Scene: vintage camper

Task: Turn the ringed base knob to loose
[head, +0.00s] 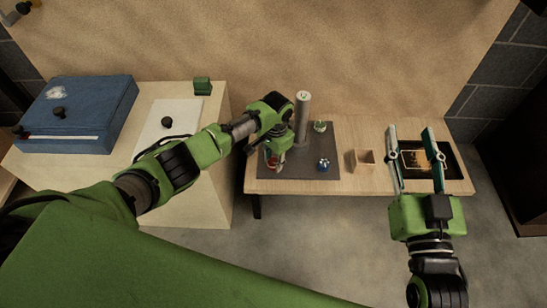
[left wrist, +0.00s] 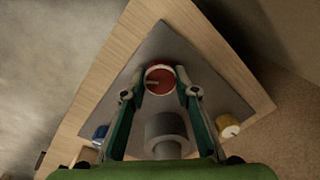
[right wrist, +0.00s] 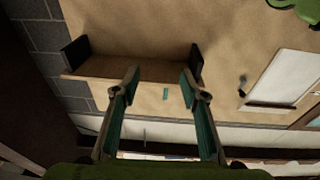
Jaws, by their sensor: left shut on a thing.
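A round red knob (left wrist: 160,79) with a pale rim and a short light bar mark sits on the dark grey base plate (left wrist: 158,40). My left gripper (left wrist: 160,92) is shut on the red knob, a fingertip at each side. In the head view the knob (head: 270,163) is partly hidden by that gripper. A grey post (head: 303,115) rises behind the gripper. My right gripper (head: 410,130) is open and empty over the table's right side.
The plate lies on a wooden table (head: 370,185). A small wooden box (head: 363,160) and a black tray (head: 453,163) with a tan piece are to the right. On the left counter (head: 190,170) are a blue case (head: 80,112), a white sheet with a dark knob and a green block (head: 202,86).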

